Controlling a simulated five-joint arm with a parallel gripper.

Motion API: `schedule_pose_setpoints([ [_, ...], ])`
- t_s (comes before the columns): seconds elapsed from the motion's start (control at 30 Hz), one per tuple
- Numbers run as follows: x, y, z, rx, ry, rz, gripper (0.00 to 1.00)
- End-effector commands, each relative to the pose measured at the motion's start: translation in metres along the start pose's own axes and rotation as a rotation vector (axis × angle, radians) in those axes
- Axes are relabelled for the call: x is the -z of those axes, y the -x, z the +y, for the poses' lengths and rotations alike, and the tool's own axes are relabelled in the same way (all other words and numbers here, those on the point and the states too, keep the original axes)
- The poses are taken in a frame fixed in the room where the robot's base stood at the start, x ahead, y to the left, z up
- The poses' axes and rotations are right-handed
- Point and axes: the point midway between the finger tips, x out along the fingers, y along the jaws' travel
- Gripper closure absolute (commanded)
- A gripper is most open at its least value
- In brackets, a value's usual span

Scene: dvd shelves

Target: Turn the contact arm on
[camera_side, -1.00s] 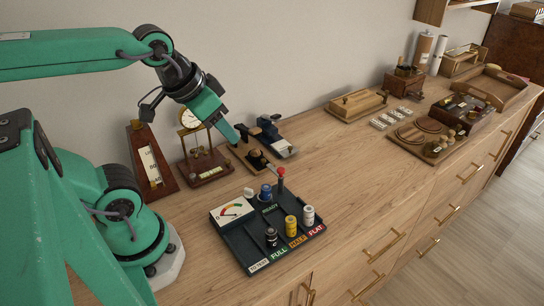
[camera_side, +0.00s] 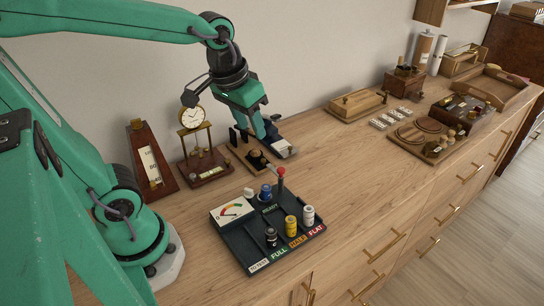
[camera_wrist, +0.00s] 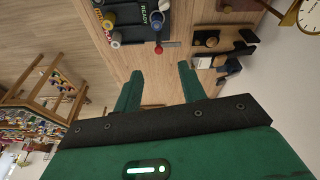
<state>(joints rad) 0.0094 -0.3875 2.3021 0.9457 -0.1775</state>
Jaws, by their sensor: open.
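The likely contact arm is a dark upright lever with a red ball knob (camera_side: 281,171), on the back right edge of a dark tester tray (camera_side: 233,238). In the wrist view, the red knob (camera_wrist: 158,50) and a short grey bar show beside the READY label, ahead of my fingers. My gripper (camera_side: 262,136) is open and empty, pointing down above the small devices behind the tray. Its two green fingers (camera_wrist: 160,88) stand wide apart in the wrist view. It is behind and above the knob, not touching it. The lever's setting is hard to tell.
The tray holds a meter (camera_side: 232,210) and several cylinders, including a yellow one (camera_side: 291,226) and a white one (camera_side: 308,215). A clock (camera_side: 192,121), a wood-based device (camera_side: 256,161) and a dark blue device (camera_side: 281,149) stand close behind.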

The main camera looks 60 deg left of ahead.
Motion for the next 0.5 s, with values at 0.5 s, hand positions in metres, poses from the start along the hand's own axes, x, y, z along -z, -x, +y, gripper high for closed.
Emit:
schedule_pose_setpoints([
  [0.5,0.048,-0.067,0.012,0.059,0.177,-0.22,0.59],
])
